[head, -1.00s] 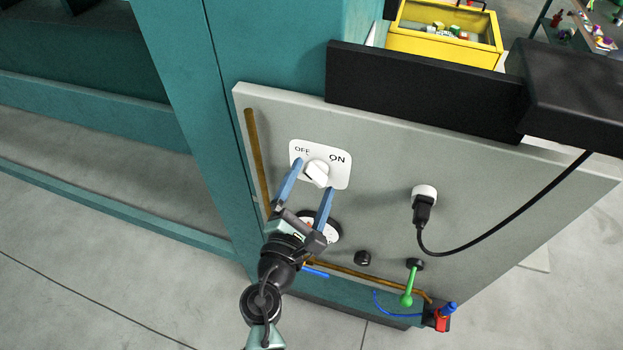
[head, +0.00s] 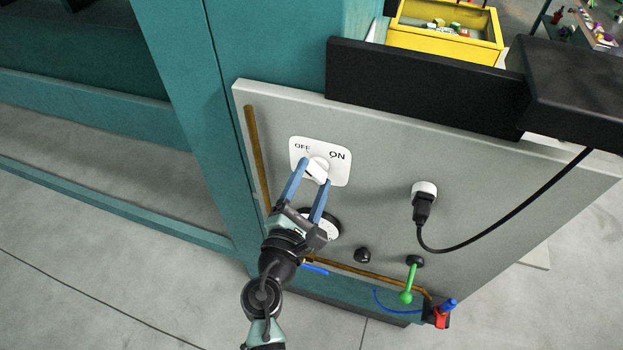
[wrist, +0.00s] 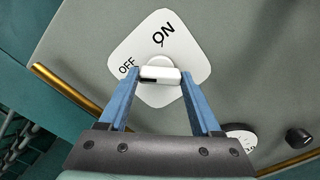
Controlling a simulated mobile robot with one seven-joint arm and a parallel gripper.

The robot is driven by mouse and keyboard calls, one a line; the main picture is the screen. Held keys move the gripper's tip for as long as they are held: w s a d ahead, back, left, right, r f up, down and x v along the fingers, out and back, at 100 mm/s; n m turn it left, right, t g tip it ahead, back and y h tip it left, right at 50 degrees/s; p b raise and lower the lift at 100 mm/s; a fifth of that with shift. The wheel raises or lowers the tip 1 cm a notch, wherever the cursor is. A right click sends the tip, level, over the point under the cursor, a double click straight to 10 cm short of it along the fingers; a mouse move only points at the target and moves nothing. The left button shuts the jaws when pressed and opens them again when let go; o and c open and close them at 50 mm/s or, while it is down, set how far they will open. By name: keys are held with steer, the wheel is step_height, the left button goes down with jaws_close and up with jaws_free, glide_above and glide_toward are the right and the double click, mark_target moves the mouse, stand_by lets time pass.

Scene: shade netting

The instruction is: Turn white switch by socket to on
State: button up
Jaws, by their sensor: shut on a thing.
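The white switch knob (head: 317,171) sits on a white plate (head: 341,172) marked OFF on the left and ON on the right, on the grey panel. My gripper (head: 307,175) is shut on the knob, one blue finger on each side. In the wrist view, the knob (wrist: 160,75) is between the fingertips of my gripper (wrist: 160,80), with the OFF and ON labels beyond it. The fingers hide part of the knob's sides, and I cannot tell exactly which mark it points to. The socket (head: 425,190) with a black plug in it is to the right.
A round white-faced dial (head: 329,232) is partly hidden behind my gripper. A black knob (head: 362,255) and a green lever (head: 408,284) are lower on the panel. A black cable (head: 510,230) hangs from the plug. A brass rod (head: 256,155) runs left of the plate.

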steer(key=shift+f+m+b, duration=0.1)
steer(key=shift+m+b, duration=0.25)
steer(key=shift+m, duration=0.05)
steer(key=m+b, duration=0.2)
steer(key=shift+f+m+b, duration=0.15)
steer(key=shift+m+b, duration=0.25)
steer(key=m+b, duration=1)
steer(key=shift+m, duration=0.4)
steer(key=shift+m+b, duration=1.55)
steer(key=shift+m, duration=0.25)
steer(key=shift+r, duration=0.2)
steer(key=o, duration=1.4)
